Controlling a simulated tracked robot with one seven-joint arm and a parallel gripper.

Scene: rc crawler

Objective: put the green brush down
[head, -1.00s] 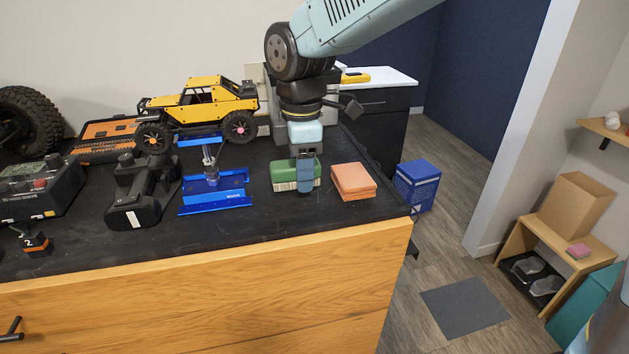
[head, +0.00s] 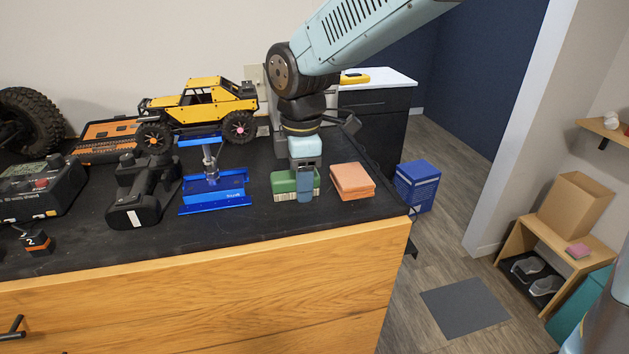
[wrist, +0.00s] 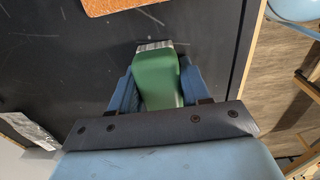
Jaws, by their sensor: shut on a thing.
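The green brush (head: 284,184) is a green block with pale bristles along its lower edge. It is at the black bench top, left of an orange sponge-like block. My gripper (head: 305,186) comes down from above and is shut on it. In the wrist view the brush (wrist: 158,80) sits between the two blue fingers of my gripper (wrist: 158,92), its bristles showing at the far end. The bristles look at or very near the bench surface; I cannot tell whether they touch.
The orange block (head: 352,181) lies just right of the brush, near the bench's right edge. A blue stand (head: 215,197) is to the left, with a yellow toy crawler (head: 203,106) behind. A black drill-like tool (head: 138,195) stands further left. The bench front (head: 200,296) is wooden.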

